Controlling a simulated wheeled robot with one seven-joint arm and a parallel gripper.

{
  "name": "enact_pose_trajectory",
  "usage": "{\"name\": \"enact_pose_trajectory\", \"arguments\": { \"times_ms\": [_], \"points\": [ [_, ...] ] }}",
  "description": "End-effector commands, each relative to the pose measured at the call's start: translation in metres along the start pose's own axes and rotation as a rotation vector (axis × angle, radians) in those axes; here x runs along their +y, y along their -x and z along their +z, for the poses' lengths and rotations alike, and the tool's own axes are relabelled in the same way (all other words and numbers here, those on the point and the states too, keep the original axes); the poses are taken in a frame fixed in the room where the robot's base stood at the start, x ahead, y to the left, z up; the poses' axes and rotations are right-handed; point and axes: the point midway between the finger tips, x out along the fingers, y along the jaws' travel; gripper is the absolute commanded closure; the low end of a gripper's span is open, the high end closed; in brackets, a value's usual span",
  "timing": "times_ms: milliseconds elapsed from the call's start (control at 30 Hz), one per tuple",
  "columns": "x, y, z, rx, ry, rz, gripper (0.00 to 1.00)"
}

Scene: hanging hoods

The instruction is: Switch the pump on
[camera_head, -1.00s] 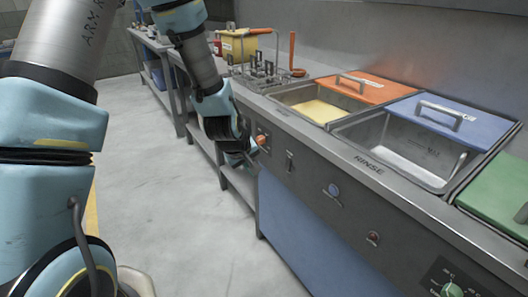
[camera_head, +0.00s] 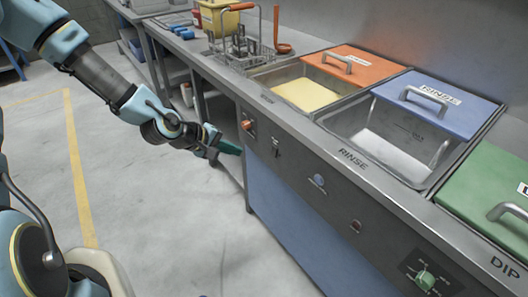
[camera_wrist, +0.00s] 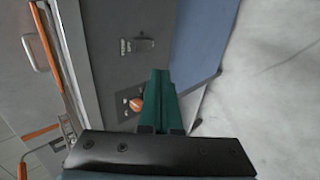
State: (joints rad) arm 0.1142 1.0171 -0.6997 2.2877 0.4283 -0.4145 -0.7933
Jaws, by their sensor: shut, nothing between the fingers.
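The front panel (camera_head: 300,180) of the tank bench carries an orange knob (camera_head: 248,124) at its left end and a small dark switch (camera_head: 276,147) to its right. In the wrist view the orange knob (camera_wrist: 136,103) is just left of my fingers. My gripper (camera_head: 240,150) has green fingers, shut and empty, just below the orange knob in the picture. The fingers also fill the middle of the wrist view (camera_wrist: 160,78).
Farther right the panel has a blue button (camera_head: 318,182), a dark red button (camera_head: 355,226) and a green knob (camera_head: 425,280). Above are basins with orange (camera_head: 355,62), blue (camera_head: 438,95) and green (camera_head: 490,190) lids. The floor (camera_head: 140,200) left of the bench is clear.

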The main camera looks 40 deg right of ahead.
Motion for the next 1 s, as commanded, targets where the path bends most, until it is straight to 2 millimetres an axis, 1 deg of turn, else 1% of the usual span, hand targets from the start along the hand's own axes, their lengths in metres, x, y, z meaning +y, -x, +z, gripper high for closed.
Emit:
{"name": "enact_pose_trajectory", "arguments": {
  "times_ms": [133, 233, 633, 700, 800, 1000],
  "points": [
    [0.001, -0.009, 0.001, -0.003, -0.001, 0.000, 1.00],
    [0.001, -0.023, 0.002, -0.004, -0.001, -0.001, 1.00],
    [0.001, -0.103, 0.002, -0.003, -0.001, -0.002, 1.00],
    [0.011, -0.110, 0.001, -0.001, -0.003, -0.001, 1.00],
    [0.017, -0.120, 0.001, -0.001, -0.002, -0.002, 1.00],
    [0.023, -0.131, 0.000, 0.000, 0.000, -0.001, 1.00]
  ]
}}
